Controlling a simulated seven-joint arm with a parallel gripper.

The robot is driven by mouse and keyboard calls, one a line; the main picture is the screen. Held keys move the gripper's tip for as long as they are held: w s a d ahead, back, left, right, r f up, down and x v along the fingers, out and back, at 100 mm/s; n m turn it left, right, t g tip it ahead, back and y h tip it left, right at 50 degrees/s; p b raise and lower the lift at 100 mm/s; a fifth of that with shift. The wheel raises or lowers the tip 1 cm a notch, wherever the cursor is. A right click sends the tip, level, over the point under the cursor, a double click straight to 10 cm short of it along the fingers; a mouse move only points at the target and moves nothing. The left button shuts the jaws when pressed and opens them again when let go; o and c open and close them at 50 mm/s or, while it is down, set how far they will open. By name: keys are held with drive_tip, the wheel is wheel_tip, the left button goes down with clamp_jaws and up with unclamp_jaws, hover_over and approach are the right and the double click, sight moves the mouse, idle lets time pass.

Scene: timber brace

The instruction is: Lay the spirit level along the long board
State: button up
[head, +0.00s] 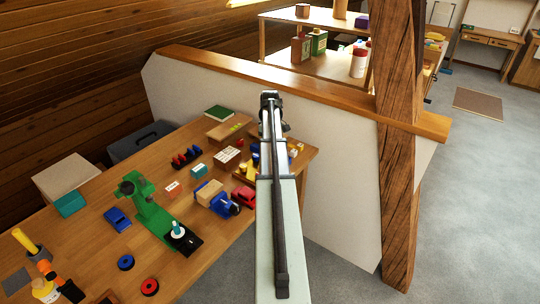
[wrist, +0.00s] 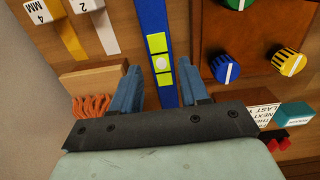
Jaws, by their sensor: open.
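The spirit level (wrist: 152,22), a blue bar with yellow-green vials, shows at the top middle of the wrist view. It runs from the top edge down between my fingers. My gripper (wrist: 161,72) is open, with one blue finger on each side of the level and a gap to each. I cannot tell how far the fingertips are above it. I cannot pick out the long board for certain in either view.
Yellow and white numbered strips (wrist: 64,27) and a brush (wrist: 90,104) lie left of the level. A panel with coloured knobs (wrist: 224,68) stands close on the right. In the head view, a green stand (head: 150,208) and small items crowd the table (head: 85,235); a timber post (head: 398,150) rises right.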

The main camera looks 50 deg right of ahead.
wheel_tip(320, 180, down, 4)
drive_tip(key=shift+s+a+f, duration=0.1)
drive_tip(key=shift+c, duration=0.2)
drive_tip(key=c, duration=0.8)
